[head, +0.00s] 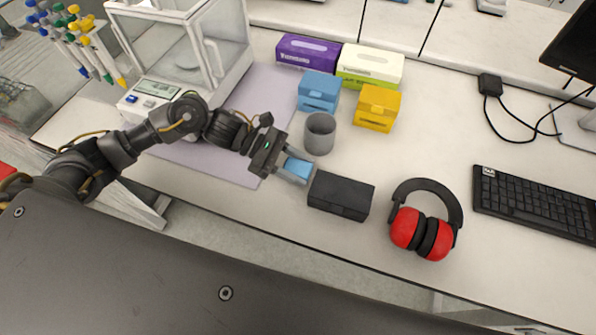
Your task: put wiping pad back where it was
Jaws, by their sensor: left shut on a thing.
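The wiping pad (299,167) is a small light blue block. My left gripper (294,171) comes in from the left and is shut on it, above the bench between the grey cup and the black box. The fingers hide part of the pad, and I cannot tell whether it touches the bench. My right gripper is not in view.
A grey cup (320,134) stands just behind the pad, and a black box (340,195) lies just right of it. Blue (318,92) and yellow (378,108) boxes stand farther back. Red earmuffs (427,219) lie right. A lilac mat (215,163) lies under my left arm.

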